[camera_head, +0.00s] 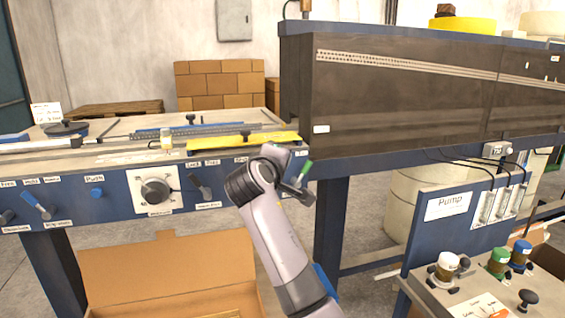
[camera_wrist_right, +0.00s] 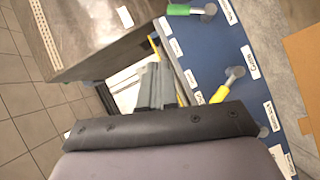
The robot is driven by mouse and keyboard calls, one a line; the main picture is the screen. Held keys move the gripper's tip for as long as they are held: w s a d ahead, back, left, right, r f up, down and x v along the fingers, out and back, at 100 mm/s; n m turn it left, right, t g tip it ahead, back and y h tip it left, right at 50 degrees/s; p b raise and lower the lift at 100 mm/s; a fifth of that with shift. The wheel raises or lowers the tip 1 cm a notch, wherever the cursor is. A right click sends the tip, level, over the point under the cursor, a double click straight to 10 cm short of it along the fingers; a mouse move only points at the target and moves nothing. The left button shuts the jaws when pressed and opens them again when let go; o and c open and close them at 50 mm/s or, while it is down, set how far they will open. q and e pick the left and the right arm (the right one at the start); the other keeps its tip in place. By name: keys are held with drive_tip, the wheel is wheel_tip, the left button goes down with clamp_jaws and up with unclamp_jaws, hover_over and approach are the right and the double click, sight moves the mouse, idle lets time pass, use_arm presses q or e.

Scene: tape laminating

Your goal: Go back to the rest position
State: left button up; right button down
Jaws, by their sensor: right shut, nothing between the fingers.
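My right arm rises from the bottom of the head view, and its gripper (camera_head: 283,158) is at the front edge of the laminating machine's blue panel (camera_head: 120,200). In the right wrist view the fingers of this gripper (camera_wrist_right: 157,78) are shut together with nothing held. A green-handled lever (camera_head: 304,172) is close to the right of the gripper in the head view; it also shows at the top of the right wrist view (camera_wrist_right: 180,10). A yellow-handled lever (camera_wrist_right: 220,94) is right of the fingers in the right wrist view. My left gripper is not in view.
An open cardboard box (camera_head: 170,275) stands below the panel. A large dark housing (camera_head: 400,90) fills the upper right. A pump stand (camera_head: 445,235) with several knobs is at the lower right. A yellow strip (camera_head: 243,142) lies on the machine behind my gripper.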

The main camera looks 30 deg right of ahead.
idle(0.5)
drive_tip(key=s+a+f+y, duration=0.2)
drive_tip(key=f, duration=0.7)
drive_tip(key=s+a+f+n+t+y, duration=0.1)
drive_tip(key=s+a+f+y, duration=0.15)
drive_tip(key=f, duration=0.65)
drive_tip(key=s+a+f+y, duration=0.1)
drive_tip(key=s+f+y, duration=0.2)
drive_tip(key=f, duration=0.6)
drive_tip(key=s+a+f+m+y, duration=0.1)
drive_tip(key=s+a+f+y, duration=0.1)
drive_tip(key=s+f, duration=0.3)
drive_tip(key=s+a+f+m+g+y, duration=0.1)
drive_tip(key=s+f, duration=0.4)
drive_tip(key=s, duration=0.7)
drive_tip(key=s+a+f+m+y, duration=0.2)
drive_tip(key=s+a+f+y, duration=0.1)
drive_tip(key=s, duration=0.5)
drive_tip(key=shift+s+a+f+m+g, duration=0.35)
drive_tip(key=shift+a+f, duration=0.4)
drive_tip(key=shift+f, duration=0.15)
